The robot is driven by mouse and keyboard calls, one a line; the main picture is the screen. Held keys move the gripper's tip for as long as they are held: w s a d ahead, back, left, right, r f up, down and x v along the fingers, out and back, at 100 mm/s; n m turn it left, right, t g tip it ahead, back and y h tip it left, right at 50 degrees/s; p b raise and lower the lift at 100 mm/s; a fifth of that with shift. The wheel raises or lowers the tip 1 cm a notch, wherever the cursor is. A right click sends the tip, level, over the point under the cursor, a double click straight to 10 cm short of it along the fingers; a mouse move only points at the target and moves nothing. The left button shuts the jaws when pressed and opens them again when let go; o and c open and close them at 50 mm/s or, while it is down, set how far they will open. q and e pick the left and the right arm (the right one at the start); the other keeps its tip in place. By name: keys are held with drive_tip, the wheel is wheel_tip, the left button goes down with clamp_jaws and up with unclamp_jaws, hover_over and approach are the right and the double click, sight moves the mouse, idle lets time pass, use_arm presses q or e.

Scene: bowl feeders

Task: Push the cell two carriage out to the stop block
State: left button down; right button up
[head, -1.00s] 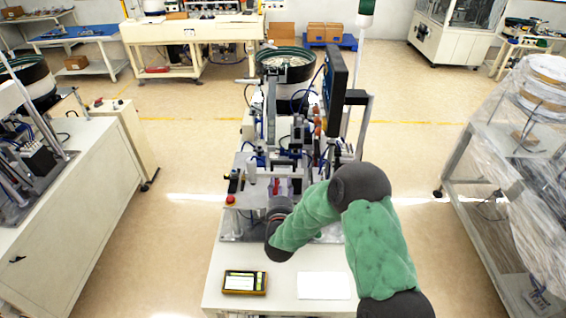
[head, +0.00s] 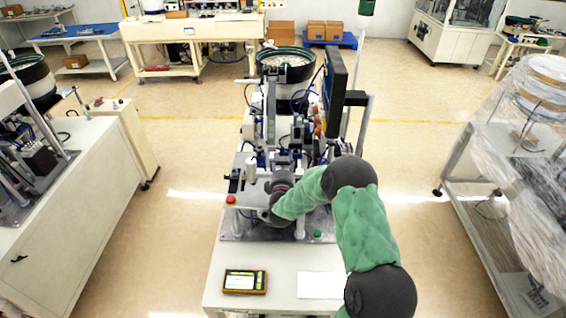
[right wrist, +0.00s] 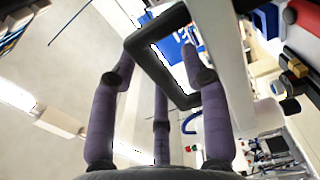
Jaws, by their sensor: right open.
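My right gripper (head: 281,174) is over the middle of the bench-top machine (head: 240,222) in the head view, mostly hidden by my wrist. In the right wrist view its purple fingers (right wrist: 158,72) are spread open. A dark rectangular frame (right wrist: 157,68) beside a pale bar (right wrist: 213,50) shows between and behind the fingers. I cannot tell whether they touch it. I cannot make out the cell two carriage or the stop block for certain; my arm covers that part of the machine. My left gripper is in neither view.
A red button (head: 230,200) and a green button (head: 317,234) sit at the machine's front. A bowl feeder (head: 286,65) and a dark monitor (head: 335,88) stand behind.

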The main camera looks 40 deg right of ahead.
clamp_jaws()
drive_tip(key=shift+w+d+f+b, duration=0.1)
drive_tip(key=shift+w+d+b, duration=0.2)
drive_tip(key=shift+w, duration=0.05)
drive_tip(key=b+x, duration=0.5)
drive_tip(key=x, duration=1.3)
drive_tip(key=shift+r+b, duration=0.25)
drive_tip(key=shift+b, duration=0.05)
drive_tip(key=shift+r, duration=0.1)
